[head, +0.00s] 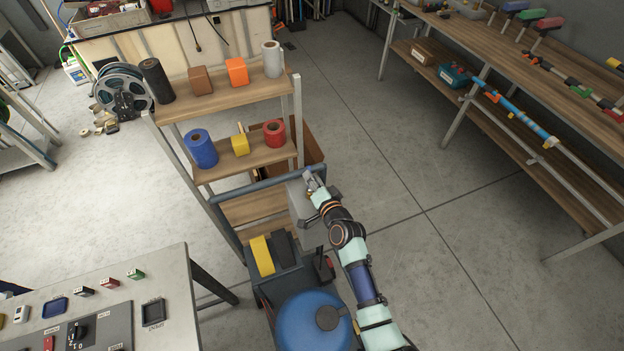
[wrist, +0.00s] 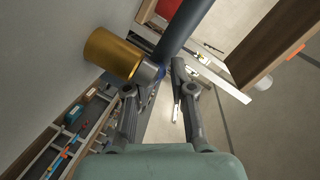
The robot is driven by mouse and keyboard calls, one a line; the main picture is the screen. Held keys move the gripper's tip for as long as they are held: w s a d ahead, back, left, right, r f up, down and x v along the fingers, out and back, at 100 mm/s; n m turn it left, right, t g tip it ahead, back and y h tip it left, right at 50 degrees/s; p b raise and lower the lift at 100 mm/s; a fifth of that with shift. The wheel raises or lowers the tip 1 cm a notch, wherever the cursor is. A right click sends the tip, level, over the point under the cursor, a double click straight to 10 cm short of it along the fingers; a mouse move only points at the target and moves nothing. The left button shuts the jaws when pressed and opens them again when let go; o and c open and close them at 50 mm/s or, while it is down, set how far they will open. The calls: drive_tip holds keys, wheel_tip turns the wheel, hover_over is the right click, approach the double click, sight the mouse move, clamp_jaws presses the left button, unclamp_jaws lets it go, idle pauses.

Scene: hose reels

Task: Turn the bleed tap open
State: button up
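A brass-coloured cylinder (wrist: 113,52) sticks out from a pale grey surface at the upper left of the wrist view. A silver end piece (wrist: 147,72) with a bluish edge is at its tip. It looks like the bleed tap, but I cannot be sure. My gripper (wrist: 153,79) is open, with its two fingers apart. In the head view my gripper (head: 312,183) is beside the top of a grey box (head: 303,210) on the cart, and hides the tap there.
A dark blue-grey bar (wrist: 186,24) passes close beyond the fingertips. The cart carries a blue tank (head: 305,325) below my arm. A wooden shelf rack (head: 225,97) with coloured rolls stands behind. Open floor (head: 400,150) lies to the right, before a long bench (head: 530,85).

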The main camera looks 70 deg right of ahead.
drive_tip(key=shift+o, duration=0.9)
drive_tip(key=v, duration=1.2)
